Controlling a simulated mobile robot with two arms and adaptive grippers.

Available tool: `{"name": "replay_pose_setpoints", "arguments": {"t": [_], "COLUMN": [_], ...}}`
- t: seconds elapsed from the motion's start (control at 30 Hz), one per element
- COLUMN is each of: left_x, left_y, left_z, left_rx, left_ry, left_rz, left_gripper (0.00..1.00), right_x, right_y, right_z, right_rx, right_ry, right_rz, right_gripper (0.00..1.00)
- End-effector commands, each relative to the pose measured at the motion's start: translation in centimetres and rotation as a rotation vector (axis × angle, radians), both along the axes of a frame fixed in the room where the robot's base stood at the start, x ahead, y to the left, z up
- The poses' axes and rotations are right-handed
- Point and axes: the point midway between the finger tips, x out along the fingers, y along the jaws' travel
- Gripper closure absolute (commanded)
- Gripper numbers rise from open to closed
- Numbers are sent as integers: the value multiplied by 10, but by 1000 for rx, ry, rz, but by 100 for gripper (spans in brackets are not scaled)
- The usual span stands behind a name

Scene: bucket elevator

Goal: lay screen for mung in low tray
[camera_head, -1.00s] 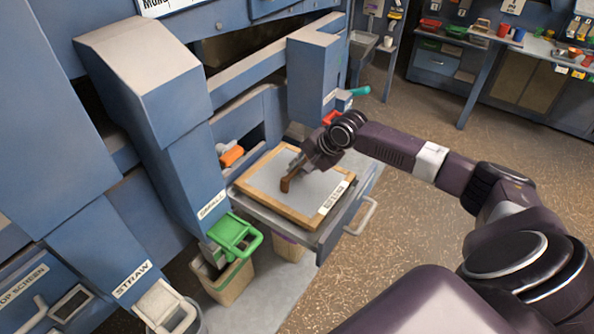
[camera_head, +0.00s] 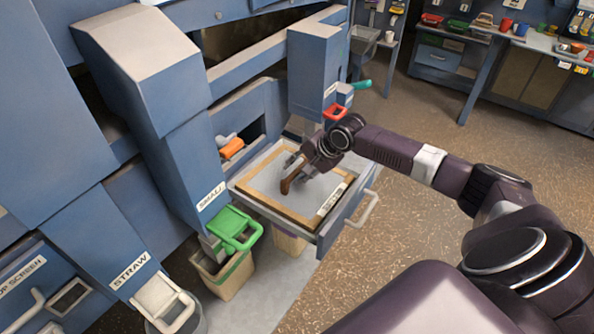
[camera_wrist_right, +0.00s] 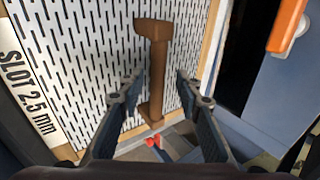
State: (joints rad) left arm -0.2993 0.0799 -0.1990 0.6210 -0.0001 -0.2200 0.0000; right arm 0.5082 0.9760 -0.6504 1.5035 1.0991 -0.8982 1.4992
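The screen (camera_head: 265,184) is a slotted metal sheet in a pale wooden frame, with a brown handle (camera_head: 290,181) on it. It lies flat within the pulled-out low tray (camera_head: 329,232). In the right wrist view, the screen (camera_wrist_right: 80,50) has a label reading "SLOT 2.5 mm", and its handle (camera_wrist_right: 156,72) stands between my fingers. My right gripper (camera_head: 300,170) is open above the screen. Its fingertips in the wrist view (camera_wrist_right: 158,90) are spread on both sides of the handle, with gaps to it. My left gripper is not in view.
Blue machine housings with chutes (camera_head: 172,85) stand left of and behind the tray. A bin with a green top (camera_head: 235,228) stands in front of it. An orange handle (camera_head: 232,148) and a red handle (camera_head: 335,112) are nearby. The floor at right is clear.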

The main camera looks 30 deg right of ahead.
Motion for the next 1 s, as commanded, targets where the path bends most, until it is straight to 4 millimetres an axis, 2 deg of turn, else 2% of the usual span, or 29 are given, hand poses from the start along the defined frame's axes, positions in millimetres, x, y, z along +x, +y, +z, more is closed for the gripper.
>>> {"name": "replay_pose_setpoints", "arguments": {"t": [0.2,0.33,0.47,0.8,1.0], "left_x": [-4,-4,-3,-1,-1], "left_y": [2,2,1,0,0], "left_z": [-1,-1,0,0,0], "left_rx": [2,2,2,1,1], "left_ry": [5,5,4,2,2], "left_rz": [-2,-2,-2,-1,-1], "left_gripper": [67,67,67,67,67], "right_x": [-3,-6,-16,-53,-62], "right_y": [0,-2,-6,-19,-22], "right_z": [-3,3,20,80,96], "right_rx": [-2,-1,-4,-4,-2], "right_ry": [8,7,5,4,3], "right_rz": [1,0,1,2,-1], "right_gripper": [68,68,68,68,68]}}
